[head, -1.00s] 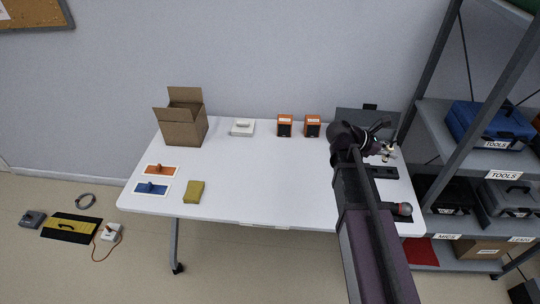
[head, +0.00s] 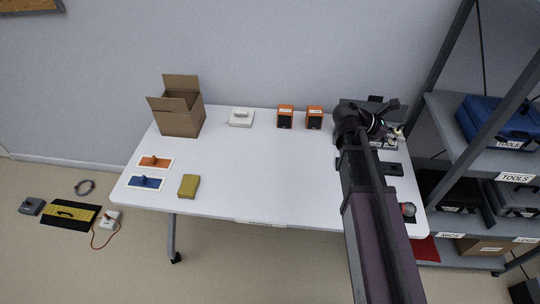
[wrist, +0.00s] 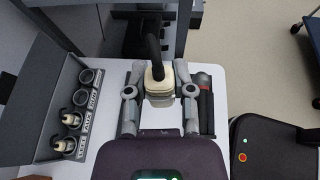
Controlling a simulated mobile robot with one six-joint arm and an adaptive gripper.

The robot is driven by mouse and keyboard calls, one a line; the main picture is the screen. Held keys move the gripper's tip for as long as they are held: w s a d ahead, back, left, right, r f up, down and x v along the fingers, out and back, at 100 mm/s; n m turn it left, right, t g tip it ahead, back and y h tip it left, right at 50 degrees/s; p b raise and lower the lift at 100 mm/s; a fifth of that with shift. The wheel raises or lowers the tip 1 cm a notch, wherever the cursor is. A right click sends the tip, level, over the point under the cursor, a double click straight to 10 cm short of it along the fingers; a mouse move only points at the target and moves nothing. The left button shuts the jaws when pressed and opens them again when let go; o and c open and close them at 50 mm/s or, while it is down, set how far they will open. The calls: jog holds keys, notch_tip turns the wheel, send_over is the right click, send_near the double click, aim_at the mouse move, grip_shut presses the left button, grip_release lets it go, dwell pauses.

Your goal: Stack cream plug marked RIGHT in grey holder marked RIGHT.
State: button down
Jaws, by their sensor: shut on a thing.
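My gripper (wrist: 160,92) is shut on a cream plug (wrist: 160,86) with a black cable, in the wrist view. The mark on this plug cannot be read. A grey case (wrist: 42,92) with a row of round grey holders lies to the left of my gripper. Two holders, the upper one (wrist: 92,76) and the one below it (wrist: 82,98), look empty. The lower two hold cream plugs (wrist: 71,119). The held plug is apart from the holders. In the head view my gripper (head: 388,134) is at the table's back right.
A microphone-like item (wrist: 203,82) lies right of my gripper. Two orange speakers (head: 285,116) and a white device (head: 241,117) stand at the back of the white table (head: 245,165). A cardboard box (head: 180,119) stands left. A shelf rack (head: 460,140) stands close on the right.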

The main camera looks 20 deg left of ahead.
jog(key=shift+a+f, duration=0.1)
jog(key=shift+a, duration=0.05)
jog(key=s+a+f+n+t+y+b, duration=0.3)
jog(key=a+f+b, duration=0.3)
jog(key=a, duration=0.5)
jog(key=s+a+f+n+t+y+b, duration=0.3)
jog(key=s+a+f+n+b, duration=0.1)
jog(key=a, duration=0.7)
jog(key=s+a+f+n+t+y+b, duration=0.2)
jog(key=s+a+f+n+y+b, duration=0.2)
jog(key=a+f+b, duration=0.5)
jog(key=shift+a+n+t, duration=0.4)
jog(key=shift+a, duration=0.75)
jog(key=shift+s+a+y, duration=0.2)
jog(key=shift+a+y, duration=0.1)
jog(key=b, duration=0.2)
send_over(272, 155)
jog(key=shift+a+f, duration=0.1)
jog(key=shift+f, duration=0.6)
jog(key=shift+f+b, duration=1.6)
jog(key=shift+f, duration=0.2)
